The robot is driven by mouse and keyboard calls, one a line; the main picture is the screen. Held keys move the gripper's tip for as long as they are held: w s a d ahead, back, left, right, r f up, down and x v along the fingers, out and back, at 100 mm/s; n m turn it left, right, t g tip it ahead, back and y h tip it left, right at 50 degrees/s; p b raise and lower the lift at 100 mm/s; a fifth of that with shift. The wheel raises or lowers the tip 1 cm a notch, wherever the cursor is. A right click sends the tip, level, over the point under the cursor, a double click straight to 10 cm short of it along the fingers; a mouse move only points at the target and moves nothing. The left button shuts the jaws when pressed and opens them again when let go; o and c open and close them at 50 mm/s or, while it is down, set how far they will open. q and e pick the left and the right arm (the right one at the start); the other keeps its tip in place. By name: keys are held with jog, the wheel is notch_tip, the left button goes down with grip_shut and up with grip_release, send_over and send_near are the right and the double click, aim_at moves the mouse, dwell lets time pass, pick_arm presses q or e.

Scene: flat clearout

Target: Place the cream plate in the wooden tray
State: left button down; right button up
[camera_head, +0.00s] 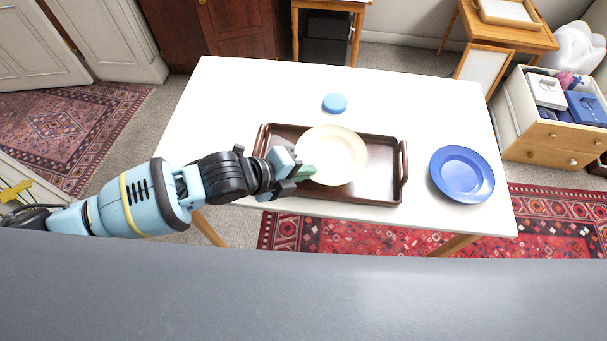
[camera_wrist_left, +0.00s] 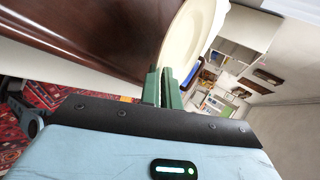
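The cream plate (camera_head: 334,153) is over the brown wooden tray (camera_head: 385,185) on the white table. Its far edge overlaps the tray's back rim in the head view. My left gripper (camera_head: 304,173) is at the plate's near left edge. In the left wrist view, the green fingers (camera_wrist_left: 162,86) are closed about the rim of the plate (camera_wrist_left: 187,42), with the tray (camera_wrist_left: 95,30) beside it. The plate seems to be held a little above the tray floor; the exact gap cannot be told. My right gripper is not in view.
A blue plate (camera_head: 462,174) lies on the table (camera_head: 240,85) right of the tray. A small light-blue round thing (camera_head: 335,103) lies behind the tray. The table's back left is clear. An open drawer unit (camera_head: 550,130) with things in it stands at the right.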

aim_at(304, 185)
pick_arm(q)
jog(key=shift+w, duration=0.3)
jog(key=shift+w+f, duration=0.15)
jog(key=shift+f, duration=1.55)
jog(key=shift+f, duration=0.1)
jog(key=c, duration=2.1)
grip_release()
jog(key=shift+f, duration=0.15)
jog(key=shift+o, duration=0.9)
jog(key=shift+r, duration=0.3)
jog(key=v, duration=1.2)
jog(key=shift+p, duration=0.35)
jog(key=shift+f, duration=0.1)
